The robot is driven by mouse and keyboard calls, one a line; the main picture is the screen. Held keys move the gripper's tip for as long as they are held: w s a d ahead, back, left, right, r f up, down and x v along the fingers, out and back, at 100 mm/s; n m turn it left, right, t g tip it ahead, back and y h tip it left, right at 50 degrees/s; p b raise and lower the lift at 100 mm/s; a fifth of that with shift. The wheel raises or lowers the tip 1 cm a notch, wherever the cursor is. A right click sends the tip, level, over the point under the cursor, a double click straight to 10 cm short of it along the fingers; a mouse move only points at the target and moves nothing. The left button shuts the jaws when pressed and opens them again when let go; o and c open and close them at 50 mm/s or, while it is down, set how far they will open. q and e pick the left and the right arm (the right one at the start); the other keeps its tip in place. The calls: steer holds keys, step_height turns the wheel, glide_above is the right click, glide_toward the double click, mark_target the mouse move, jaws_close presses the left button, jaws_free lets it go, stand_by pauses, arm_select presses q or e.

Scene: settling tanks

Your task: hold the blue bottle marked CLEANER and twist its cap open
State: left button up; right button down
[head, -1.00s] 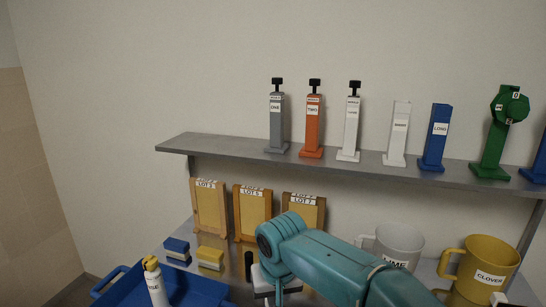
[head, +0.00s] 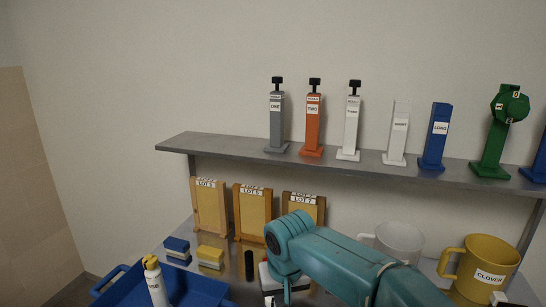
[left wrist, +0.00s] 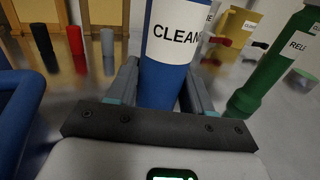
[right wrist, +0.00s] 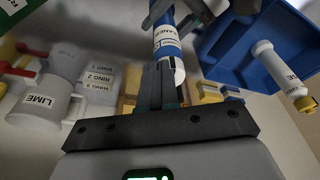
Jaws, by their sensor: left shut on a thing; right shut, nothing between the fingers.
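In the left wrist view the blue bottle (left wrist: 166,84) with its white CLEANER label stands between the fingers of my left gripper (left wrist: 160,78), which is shut on it. The bottle's top is out of that view. In the right wrist view the bottle (right wrist: 166,22) shows behind my right gripper (right wrist: 163,84), with a rounded white end (right wrist: 179,73), probably the cap, beside the fingers. The right gripper is shut and empty; I cannot tell whether it touches the cap. In the head view my right arm hides the bottle.
A blue tray (head: 203,292) with a white yellow-capped bottle (head: 155,282) is at the lower left. Yellow CLOVER mug (head: 483,262) and grey mug (head: 400,240) stand at right. A grey shelf (head: 340,168) with labelled posts runs above. A green bottle (left wrist: 268,75) stands near the left gripper.

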step_height(320, 180, up, 6)
steer(key=shift+s+d, duration=0.15)
steer(key=shift+s, duration=0.1)
stand_by(0.4)
steer(key=shift+s+a+f, duration=0.15)
steer(key=shift+a+f, duration=0.25)
steer(key=shift+f, duration=0.6)
steer(key=shift+s+a+f, duration=0.15)
steer(key=shift+a+f, duration=0.3)
steer(key=shift+f, duration=0.55)
steer(key=shift+s+a+f, duration=0.15)
steer(key=shift+a+f, duration=0.25)
steer(key=shift+f, duration=0.6)
steer(key=shift+w+d, duration=0.1)
steer(key=shift+w, duration=0.5)
steer(key=shift+d, duration=0.35)
